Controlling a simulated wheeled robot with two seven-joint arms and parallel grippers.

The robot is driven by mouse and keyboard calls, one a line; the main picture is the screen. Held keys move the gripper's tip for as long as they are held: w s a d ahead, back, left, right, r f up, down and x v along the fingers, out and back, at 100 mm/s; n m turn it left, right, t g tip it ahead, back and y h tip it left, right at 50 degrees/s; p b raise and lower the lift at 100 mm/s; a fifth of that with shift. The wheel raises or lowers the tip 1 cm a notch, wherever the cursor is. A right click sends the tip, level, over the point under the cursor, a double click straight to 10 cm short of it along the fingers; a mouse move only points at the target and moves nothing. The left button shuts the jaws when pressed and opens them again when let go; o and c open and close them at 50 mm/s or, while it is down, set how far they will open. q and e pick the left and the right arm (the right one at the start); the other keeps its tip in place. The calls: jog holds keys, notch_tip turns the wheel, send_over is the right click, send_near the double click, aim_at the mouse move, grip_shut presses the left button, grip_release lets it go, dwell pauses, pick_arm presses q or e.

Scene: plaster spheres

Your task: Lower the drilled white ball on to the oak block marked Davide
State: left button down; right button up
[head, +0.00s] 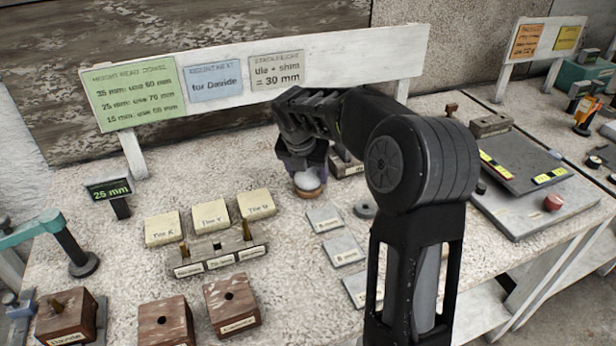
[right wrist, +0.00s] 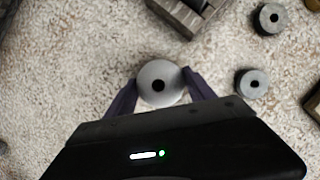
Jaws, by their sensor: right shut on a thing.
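The drilled white ball (head: 307,181) is between the fingers of my right gripper (head: 308,178), which is shut on it at the back middle of the bench. In the right wrist view the ball (right wrist: 160,77) shows a dark hole facing the camera, with a finger at each side. A brownish round thing (head: 309,193) shows just under the ball; I cannot tell whether they touch. The brown block marked Davide (head: 66,325) stands at the front left, with a brass-coloured peg upright on top. My right gripper is far from it, behind and to the right. My left gripper is out of view.
Two other brown blocks (head: 167,325) (head: 232,305) stand right of Davide's. Pale tiles (head: 210,217) and a labelled rack (head: 218,256) lie between. A teal stand (head: 68,248) and a 25 mm display (head: 108,190) are left. A sign board (head: 250,75) stands behind.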

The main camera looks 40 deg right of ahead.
jog(key=c, duration=0.9)
jog(key=shift+r, duration=0.1)
notch_tip(320, 180, up, 10)
jog(key=shift+p, duration=0.4)
dwell(0.4)
